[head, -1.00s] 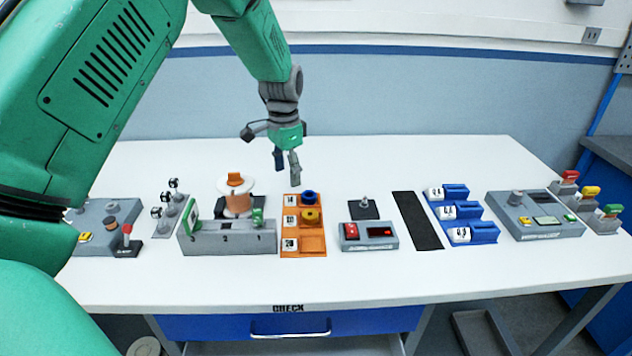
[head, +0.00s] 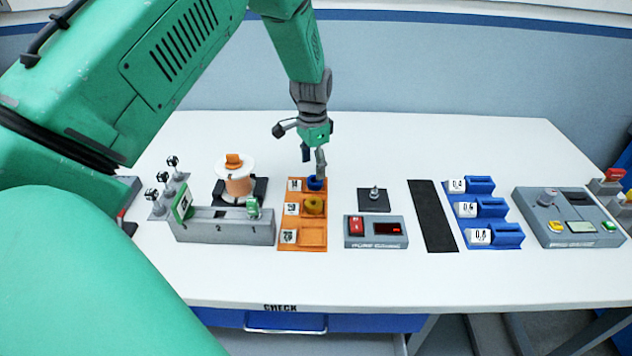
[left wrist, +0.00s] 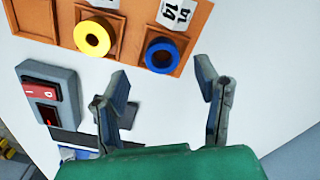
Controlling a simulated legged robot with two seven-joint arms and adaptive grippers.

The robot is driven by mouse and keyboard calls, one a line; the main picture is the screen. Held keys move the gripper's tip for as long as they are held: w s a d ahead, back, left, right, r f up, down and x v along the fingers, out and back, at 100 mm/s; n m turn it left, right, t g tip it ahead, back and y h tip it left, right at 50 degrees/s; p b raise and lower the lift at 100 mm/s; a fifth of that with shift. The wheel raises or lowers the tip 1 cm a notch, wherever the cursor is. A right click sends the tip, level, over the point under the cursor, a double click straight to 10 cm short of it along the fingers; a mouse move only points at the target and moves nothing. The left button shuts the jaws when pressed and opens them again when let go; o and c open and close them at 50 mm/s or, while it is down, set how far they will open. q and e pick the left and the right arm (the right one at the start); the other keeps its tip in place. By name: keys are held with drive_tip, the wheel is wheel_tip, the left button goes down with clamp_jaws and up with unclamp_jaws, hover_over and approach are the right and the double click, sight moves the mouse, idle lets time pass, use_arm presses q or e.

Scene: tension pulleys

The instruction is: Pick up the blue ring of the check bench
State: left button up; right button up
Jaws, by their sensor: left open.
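The blue ring (head: 315,183) sits in the top compartment, labelled 14, of the orange tray (head: 285,240) on the white bench. It also shows in the left wrist view (left wrist: 161,55), flat in its square recess, with a dark centre. My left gripper (head: 313,168) is open and empty, just above and behind the ring in the head view. In the left wrist view the ring lies beyond the two fingertips (left wrist: 162,75), roughly between them. Contact is not visible. My right gripper is not in view.
A yellow ring (head: 314,205) sits in the middle compartment; the bottom one is empty. Left stand a grey fixture (head: 225,230) and an orange spool (head: 238,182). Right are a red-switch box (head: 376,242), a small post on a black pad (head: 373,201) and blue holders (head: 492,208). Behind is clear.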

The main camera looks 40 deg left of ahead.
sight(313, 179)
use_arm(q)
drive_tip(key=shift+s+a+f, duration=0.1)
drive_tip(key=shift+f, duration=0.45)
drive_tip(key=f+p, duration=0.1)
drive_tip(key=f, duration=0.3)
drive_tip(key=shift+w+f, duration=0.1)
drive_tip(key=shift+w, duration=0.1)
drive_tip(key=shift+s, duration=0.1)
drive_tip(key=c, duration=1.2)
